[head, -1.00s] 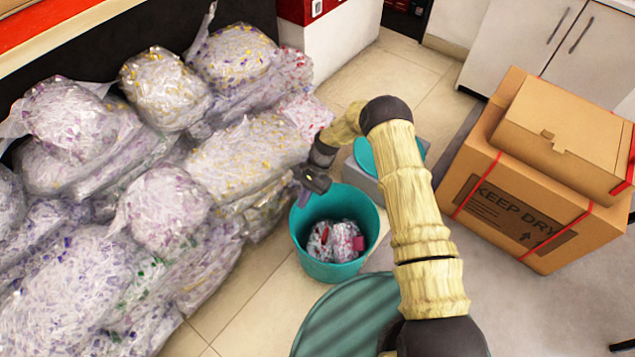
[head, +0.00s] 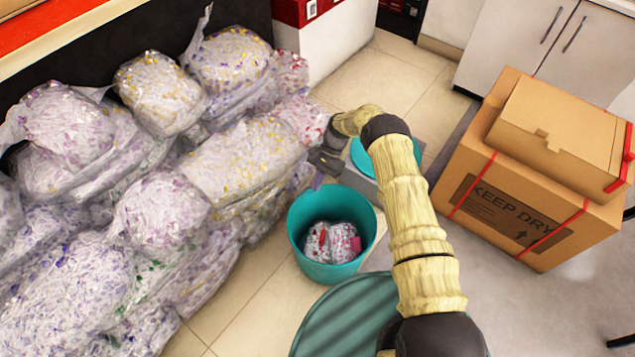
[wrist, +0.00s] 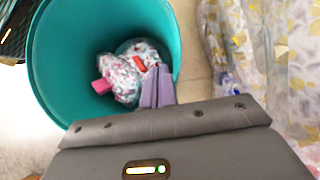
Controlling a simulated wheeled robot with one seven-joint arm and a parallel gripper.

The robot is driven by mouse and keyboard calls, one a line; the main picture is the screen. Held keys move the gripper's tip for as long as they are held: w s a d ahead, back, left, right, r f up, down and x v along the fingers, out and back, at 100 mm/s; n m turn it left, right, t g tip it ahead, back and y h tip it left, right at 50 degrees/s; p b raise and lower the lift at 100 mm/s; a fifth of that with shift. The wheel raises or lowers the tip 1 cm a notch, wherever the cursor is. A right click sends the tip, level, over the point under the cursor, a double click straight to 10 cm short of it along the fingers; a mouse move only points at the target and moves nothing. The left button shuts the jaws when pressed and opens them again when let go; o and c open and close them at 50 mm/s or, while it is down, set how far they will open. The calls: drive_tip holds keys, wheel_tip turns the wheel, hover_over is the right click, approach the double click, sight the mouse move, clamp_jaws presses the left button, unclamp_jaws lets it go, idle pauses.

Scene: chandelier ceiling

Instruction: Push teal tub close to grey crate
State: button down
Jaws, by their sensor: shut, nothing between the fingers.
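The teal tub (head: 322,270) stands upright on the floor in the middle of the head view, with clear bags of shredded scraps inside. The grey crate (head: 362,184) is just behind it, partly hidden by my arm, with a round teal thing (head: 362,155) on or in it. The tub and crate look close; I cannot tell whether they touch. My gripper (head: 317,183) is shut and empty at the tub's far-left rim. In the wrist view, its purple fingers (wrist: 157,85) overlap the tub's rim (wrist: 172,30); contact is unclear.
Bags of shredded scraps (head: 170,205) fill the left side. A large cardboard box (head: 460,195) with a smaller one (head: 560,120) on top stands right. A round green top (head: 335,315) is in front of the tub. Tiled floor (head: 240,310) is clear at the front left.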

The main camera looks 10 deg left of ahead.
drive_tip(key=shift+r, duration=0.1)
drive_tip(key=s+d+r+n+t+h+p, duration=0.1)
drive_tip(key=s+d+r+n+t, duration=0.15)
drive_tip(key=d+r, duration=0.65)
drive_tip(key=s+d+r+n+t+h+p, duration=0.1)
drive_tip(key=d+r+t+h, duration=0.15)
drive_tip(key=r, duration=1.35)
drive_tip(key=s+d+r+n+t, duration=0.1)
drive_tip(key=s+d+r+t, duration=0.1)
drive_tip(key=s+d+r, duration=0.3)
drive_tip(key=s+d+r+n+t, duration=0.1)
drive_tip(key=s+d+r, duration=0.4)
drive_tip(key=s, duration=0.8)
drive_tip(key=shift+r+n+t+p, duration=0.35)
drive_tip(key=shift+r+t, duration=0.05)
drive_tip(key=shift+r, duration=0.35)
drive_tip(key=shift+d, duration=0.1)
